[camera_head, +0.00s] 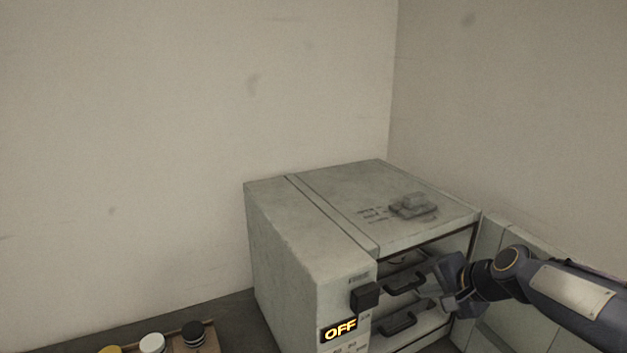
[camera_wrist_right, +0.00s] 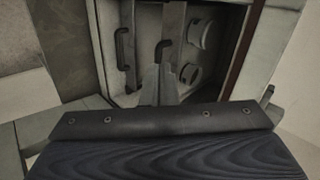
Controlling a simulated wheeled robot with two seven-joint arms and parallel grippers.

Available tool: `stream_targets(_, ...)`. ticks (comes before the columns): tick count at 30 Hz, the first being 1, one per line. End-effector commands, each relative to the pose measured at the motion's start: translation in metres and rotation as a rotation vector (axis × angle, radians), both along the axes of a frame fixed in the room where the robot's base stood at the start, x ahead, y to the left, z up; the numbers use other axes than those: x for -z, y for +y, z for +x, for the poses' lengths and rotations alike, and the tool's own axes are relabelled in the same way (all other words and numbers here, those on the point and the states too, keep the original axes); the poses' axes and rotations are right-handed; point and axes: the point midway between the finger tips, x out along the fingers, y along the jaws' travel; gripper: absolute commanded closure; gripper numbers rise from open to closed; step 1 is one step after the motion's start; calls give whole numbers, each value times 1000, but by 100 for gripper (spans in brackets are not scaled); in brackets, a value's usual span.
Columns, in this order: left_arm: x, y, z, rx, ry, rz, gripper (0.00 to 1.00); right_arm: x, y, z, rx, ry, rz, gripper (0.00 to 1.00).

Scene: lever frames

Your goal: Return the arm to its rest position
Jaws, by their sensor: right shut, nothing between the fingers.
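My right arm (camera_head: 565,292) reaches in from the right in the head view. Its gripper (camera_head: 440,288) is at the open front of a grey box-shaped cabinet (camera_head: 310,235), close to the black handles inside. In the right wrist view the fingers (camera_wrist_right: 158,88) are together with nothing between them. They point toward the opening, near one black handle (camera_wrist_right: 166,45); whether they touch it I cannot tell. My left gripper is not in view.
The cabinet front has a black block (camera_head: 365,297) and a lit "OFF" display (camera_head: 339,330). Inside are an upper handle (camera_head: 405,282) and a lower handle (camera_head: 398,323). Several jars, one with a white lid (camera_head: 152,343), stand at bottom left. Walls close the corner behind.

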Motion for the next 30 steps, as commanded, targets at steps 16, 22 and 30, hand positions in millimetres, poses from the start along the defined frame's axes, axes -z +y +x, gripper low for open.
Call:
stream_targets(16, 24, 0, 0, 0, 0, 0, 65, 64, 64, -273, -649, -70, -481, 100)
stream_targets(22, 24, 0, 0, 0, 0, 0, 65, 72, 66, -284, -683, -67, -510, 100)
stream_targets(30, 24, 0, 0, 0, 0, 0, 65, 72, 66, -284, -680, -67, -507, 100)
